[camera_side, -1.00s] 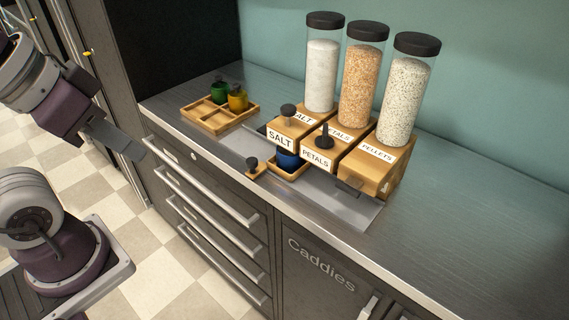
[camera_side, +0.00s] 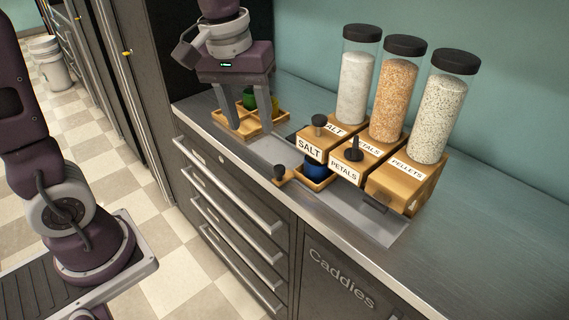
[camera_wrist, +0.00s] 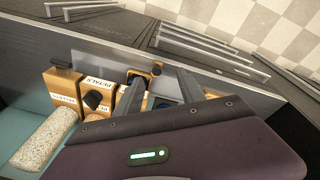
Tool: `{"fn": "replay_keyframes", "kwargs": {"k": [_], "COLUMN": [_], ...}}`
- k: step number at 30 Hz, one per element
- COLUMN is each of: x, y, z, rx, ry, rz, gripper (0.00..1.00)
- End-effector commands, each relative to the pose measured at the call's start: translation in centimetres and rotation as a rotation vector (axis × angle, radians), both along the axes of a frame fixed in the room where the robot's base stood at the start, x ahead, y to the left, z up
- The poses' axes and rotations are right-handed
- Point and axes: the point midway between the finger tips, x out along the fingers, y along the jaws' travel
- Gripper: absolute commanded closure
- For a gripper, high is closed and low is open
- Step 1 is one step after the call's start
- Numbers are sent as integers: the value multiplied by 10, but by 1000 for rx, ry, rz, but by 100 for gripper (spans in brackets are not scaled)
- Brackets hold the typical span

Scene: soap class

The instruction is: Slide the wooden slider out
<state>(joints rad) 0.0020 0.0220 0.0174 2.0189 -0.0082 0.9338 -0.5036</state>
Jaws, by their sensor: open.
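The wooden slider (camera_side: 284,178) with a black knob sits at the front of the counter, beside the wooden holder of a blue cup (camera_side: 317,167). In the wrist view the slider (camera_wrist: 157,68) shows near the fingertips. My gripper (camera_side: 243,118) points down with its fingers apart and empty. In the side view it is left of and behind the slider, in front of the wooden tray (camera_side: 221,126) with green and yellow cups, and partly hides them. In the wrist view the fingers (camera_wrist: 165,80) partly hide the blue cup.
Wooden dispensers labelled SALT (camera_side: 309,147), PETALS (camera_side: 343,172) and PELLETS (camera_side: 407,168) stand right of the slider, with tall clear jars on top. A metal plate (camera_side: 365,215) lies along the counter's front. The counter at right is clear. Drawer handles line the cabinet front.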

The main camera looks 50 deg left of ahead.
Motion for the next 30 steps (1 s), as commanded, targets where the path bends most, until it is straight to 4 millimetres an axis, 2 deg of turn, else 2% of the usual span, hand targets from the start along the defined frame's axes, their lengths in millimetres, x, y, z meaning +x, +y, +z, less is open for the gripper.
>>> {"fn": "replay_keyframes", "kwargs": {"k": [1,3,7,11,18,21,30], "x": [22,45,67,71,69,70,70], "y": [1,2,3,3,3,3,3], "z": [-19,-42,-70,-85,-131,-142,-146], "rx": [-8,-15,-18,-17,-18,-18,-18], "ry": [53,106,157,170,172,168,167], "rz": [64,152,244,266,264,263,262], "gripper": [53,53,53,53,53,53,55]}}
